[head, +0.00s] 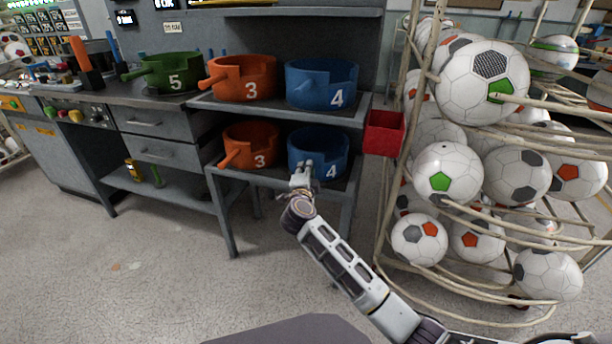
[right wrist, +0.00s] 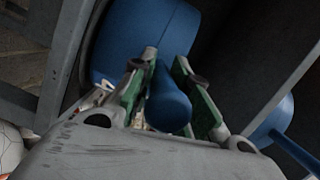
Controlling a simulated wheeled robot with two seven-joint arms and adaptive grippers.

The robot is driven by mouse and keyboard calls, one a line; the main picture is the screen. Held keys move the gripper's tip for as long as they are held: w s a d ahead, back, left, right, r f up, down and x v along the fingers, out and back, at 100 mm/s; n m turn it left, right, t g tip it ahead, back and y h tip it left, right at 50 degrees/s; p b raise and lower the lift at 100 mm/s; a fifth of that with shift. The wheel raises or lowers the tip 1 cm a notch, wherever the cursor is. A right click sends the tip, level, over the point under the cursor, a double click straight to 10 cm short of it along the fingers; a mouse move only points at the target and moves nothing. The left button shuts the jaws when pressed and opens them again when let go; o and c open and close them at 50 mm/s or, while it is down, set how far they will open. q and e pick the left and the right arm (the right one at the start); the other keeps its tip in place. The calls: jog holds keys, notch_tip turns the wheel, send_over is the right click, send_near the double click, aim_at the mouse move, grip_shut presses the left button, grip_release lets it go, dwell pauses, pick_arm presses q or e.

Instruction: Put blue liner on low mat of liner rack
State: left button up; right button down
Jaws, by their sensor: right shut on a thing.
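A blue liner marked 4 (head: 318,148) is on the low shelf of the liner rack (head: 335,190), at its right side. My right gripper (head: 303,172) reaches it from the front. In the right wrist view, the gripper (right wrist: 163,75) is shut on the handle (right wrist: 170,105) of this blue liner (right wrist: 135,35), with a finger on each side. The mat under the liner is hidden from me. A second blue liner marked 4 (head: 321,84) stands on the upper shelf, and its handle also shows in the right wrist view (right wrist: 272,120). My left gripper is not in view.
An orange liner marked 3 (head: 250,146) stands left of the low blue liner, and another orange liner (head: 243,78) stands above it. A green liner (head: 170,72) is on the bench. A red bin (head: 384,134) and a rack of soccer balls (head: 484,82) stand close on the right.

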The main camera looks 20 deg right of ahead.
jog(key=shift+f, duration=0.2)
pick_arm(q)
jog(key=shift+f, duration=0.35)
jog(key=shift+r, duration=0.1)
pick_arm(e)
jog(key=c, duration=1.3)
grip_release()
jog(key=shift+f, duration=0.15)
jog(key=shift+c, duration=0.2)
jog(key=shift+v, duration=0.85)
pick_arm(q)
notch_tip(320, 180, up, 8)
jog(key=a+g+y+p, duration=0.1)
jog(key=p, duration=0.2)
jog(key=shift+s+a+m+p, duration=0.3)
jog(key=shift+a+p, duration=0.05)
jog(key=shift+p, duration=0.05)
pick_arm(e)
jog(key=v, duration=1)
jog(key=shift+s, duration=0.2)
